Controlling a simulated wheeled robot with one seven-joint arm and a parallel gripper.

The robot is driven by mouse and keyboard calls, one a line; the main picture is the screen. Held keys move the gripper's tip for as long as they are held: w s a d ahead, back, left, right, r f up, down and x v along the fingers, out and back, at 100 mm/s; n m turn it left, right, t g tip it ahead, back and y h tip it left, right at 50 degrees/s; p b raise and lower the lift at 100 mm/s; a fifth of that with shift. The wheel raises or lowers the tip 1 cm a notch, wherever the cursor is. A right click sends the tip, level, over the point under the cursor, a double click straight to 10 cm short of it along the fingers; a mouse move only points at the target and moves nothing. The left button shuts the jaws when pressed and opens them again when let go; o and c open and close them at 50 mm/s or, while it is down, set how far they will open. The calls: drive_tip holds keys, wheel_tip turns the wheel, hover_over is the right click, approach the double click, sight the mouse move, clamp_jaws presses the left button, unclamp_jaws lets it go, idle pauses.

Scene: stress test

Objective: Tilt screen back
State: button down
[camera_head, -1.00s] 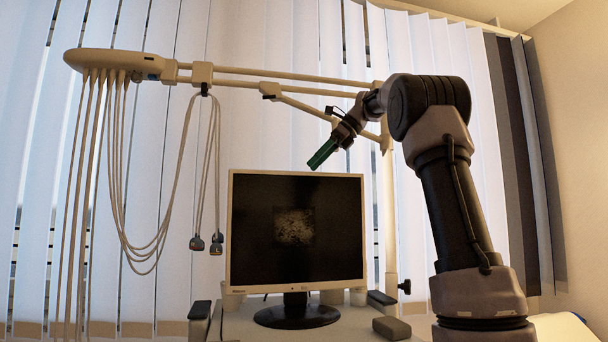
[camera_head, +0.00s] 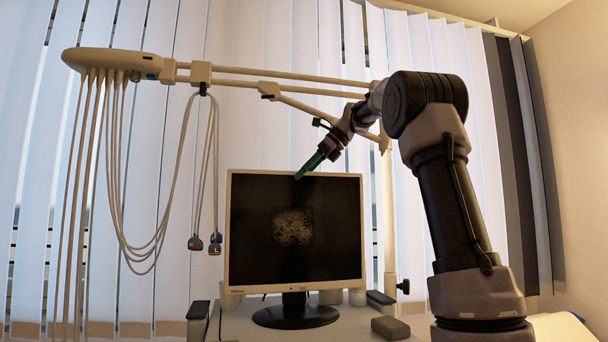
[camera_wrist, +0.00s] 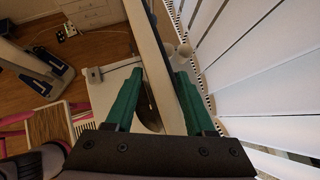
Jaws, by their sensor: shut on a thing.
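The screen (camera_head: 255,240) is a cream-framed monitor with a dark panel and a pale speckled patch in its middle. It stands close to upright on a round black foot (camera_head: 295,315). My gripper (camera_head: 299,176) has green fingers and reaches down from the upper right to the middle of the screen's top edge. In the wrist view, my gripper (camera_wrist: 159,75) has one finger on each side of the screen's cream top edge (camera_wrist: 150,60) and is shut on it. The exact contact at the fingertips is hard to see.
A cream boom (camera_head: 115,64) with hanging cables crosses behind and above the screen, on a post (camera_head: 390,220) to the right. Vertical blinds (camera_head: 270,120) fill the back. A small grey block (camera_head: 390,328) lies right of the foot.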

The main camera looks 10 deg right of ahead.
drive_tip(key=shift+w, duration=0.85)
drive_tip(key=shift+c, duration=1.8)
unclamp_jaws()
drive_tip(key=v, duration=1)
drive_tip(key=shift+d+r, duration=0.3)
